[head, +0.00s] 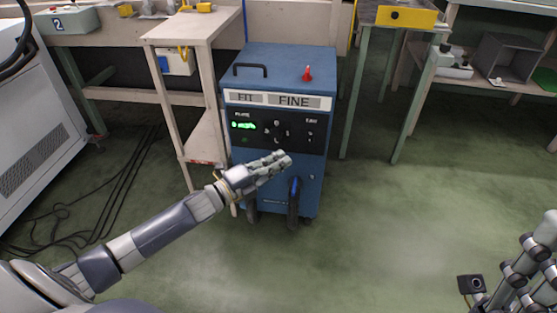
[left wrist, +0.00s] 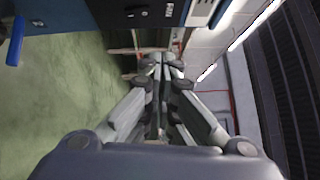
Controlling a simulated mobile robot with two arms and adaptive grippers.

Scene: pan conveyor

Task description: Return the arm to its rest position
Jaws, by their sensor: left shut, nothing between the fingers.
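My left arm reaches in from the left in the head view. My left gripper (head: 284,160) is shut and empty, held in front of the blue cabinet (head: 272,179), near its lower front. I cannot tell whether it touches the cabinet. In the left wrist view the fingers of my left gripper (left wrist: 163,62) come together with nothing between them. Part of my right gripper (head: 522,272) shows at the lower right corner of the head view; its fingertips are not clear.
The blue cabinet has a red lever (head: 308,73) on top and dark wheels below. A wooden table (head: 190,27) stands left of it, a workbench (head: 398,16) right. Black cables (head: 100,195) lie on the left floor. The green floor (head: 400,215) right of the cabinet is clear.

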